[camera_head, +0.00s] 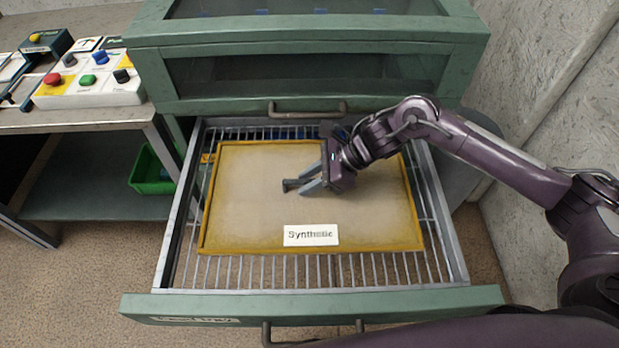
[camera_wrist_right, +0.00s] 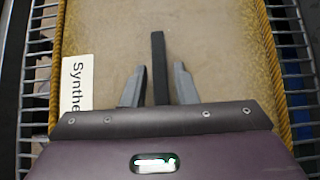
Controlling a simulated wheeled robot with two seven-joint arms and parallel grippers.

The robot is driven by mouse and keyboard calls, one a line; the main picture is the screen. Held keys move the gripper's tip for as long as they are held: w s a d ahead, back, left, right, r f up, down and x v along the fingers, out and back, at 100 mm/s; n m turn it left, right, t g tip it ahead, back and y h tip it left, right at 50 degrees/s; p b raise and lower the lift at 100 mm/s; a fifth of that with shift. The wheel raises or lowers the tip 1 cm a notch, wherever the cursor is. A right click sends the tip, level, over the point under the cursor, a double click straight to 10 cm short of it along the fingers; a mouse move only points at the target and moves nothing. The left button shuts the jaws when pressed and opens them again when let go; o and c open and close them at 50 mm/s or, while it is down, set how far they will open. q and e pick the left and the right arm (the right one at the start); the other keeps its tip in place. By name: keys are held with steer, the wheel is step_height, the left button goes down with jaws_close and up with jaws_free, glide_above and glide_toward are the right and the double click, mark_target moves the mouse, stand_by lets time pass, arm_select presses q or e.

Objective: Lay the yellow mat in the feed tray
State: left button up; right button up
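The yellow-edged mat (camera_head: 250,215), with a tan face and a white "Synthetic" label, lies flat on the wire floor of the pulled-out feed tray (camera_head: 445,232). Its yellow edges and label also show in the right wrist view (camera_wrist_right: 215,60). My right gripper (camera_head: 306,185) is over the middle of the mat, its fingers open. A dark bar-like handle (camera_wrist_right: 158,62) lies between the fingers, with a visible gap on each side. Its end also shows in the head view (camera_head: 290,185). My left gripper is not in view.
The green machine cabinet (camera_head: 300,45) stands behind the tray. At left is a table with a button panel (camera_head: 92,85), and a green bin (camera_head: 150,172) sits below it. A wall is close on the right. Wire slats are bare around the mat.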

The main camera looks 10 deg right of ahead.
steer(key=shift+o, duration=0.8)
steer(key=b+v, duration=0.1)
steer(key=v, duration=1.1)
steer(key=shift+b, duration=0.3)
steer(key=shift+d, duration=0.1)
